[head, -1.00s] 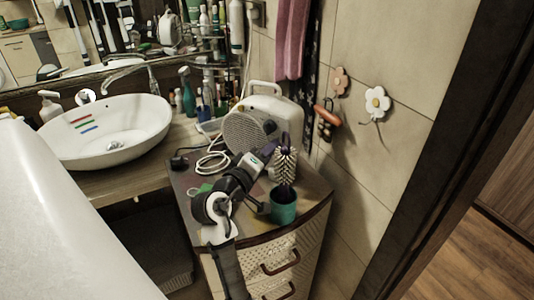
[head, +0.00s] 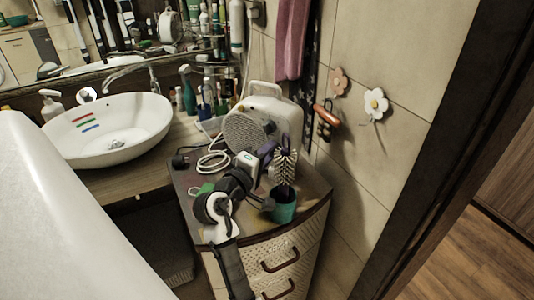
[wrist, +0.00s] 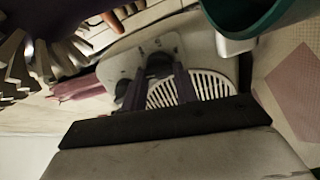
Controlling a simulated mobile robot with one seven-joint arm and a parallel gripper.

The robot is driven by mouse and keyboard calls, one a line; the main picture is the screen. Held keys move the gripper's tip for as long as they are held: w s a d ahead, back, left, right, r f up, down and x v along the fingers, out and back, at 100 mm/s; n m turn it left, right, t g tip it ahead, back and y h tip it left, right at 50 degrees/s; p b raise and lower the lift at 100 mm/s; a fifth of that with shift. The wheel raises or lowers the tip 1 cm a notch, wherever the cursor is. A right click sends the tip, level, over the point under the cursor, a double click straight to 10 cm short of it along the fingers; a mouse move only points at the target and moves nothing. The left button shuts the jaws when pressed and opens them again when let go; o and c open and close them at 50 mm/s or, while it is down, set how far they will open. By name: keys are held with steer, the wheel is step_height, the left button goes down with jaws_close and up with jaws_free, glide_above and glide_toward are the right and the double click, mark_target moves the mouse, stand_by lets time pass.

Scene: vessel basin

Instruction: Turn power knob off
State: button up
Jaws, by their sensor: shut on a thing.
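The white heater (head: 262,118) stands on the cabinet with its round grille facing left. In the wrist view, its control panel (wrist: 145,48) is close ahead, with the grille (wrist: 212,86) beside it. Two dark knobs show there; one knob (wrist: 160,64) is between my fingertips, and the other (wrist: 122,88) is by the left finger. My gripper (head: 268,149) reaches the heater's near side, and in the wrist view its two purple fingers (wrist: 158,74) are shut on the knob. The fingers partly hide the knob. I cannot read its marks.
A spiky brush (head: 285,165) stands in a teal cup (head: 283,207) right beside my gripper; the cup also shows close in the wrist view (wrist: 245,18). A white cord (head: 213,160) lies coiled on the cabinet. A white basin (head: 110,130) is at left, a tiled wall (head: 430,75) at right.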

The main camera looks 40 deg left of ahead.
steer(key=o, duration=1)
steer(key=shift+c, duration=0.2)
steer(key=shift+s, duration=0.1)
steer(key=s+d+b, duration=0.1)
steer(key=s+b, duration=0.3)
steer(key=s, duration=0.9)
steer(key=shift+s+d, duration=0.3)
steer(key=shift+d, duration=0.1)
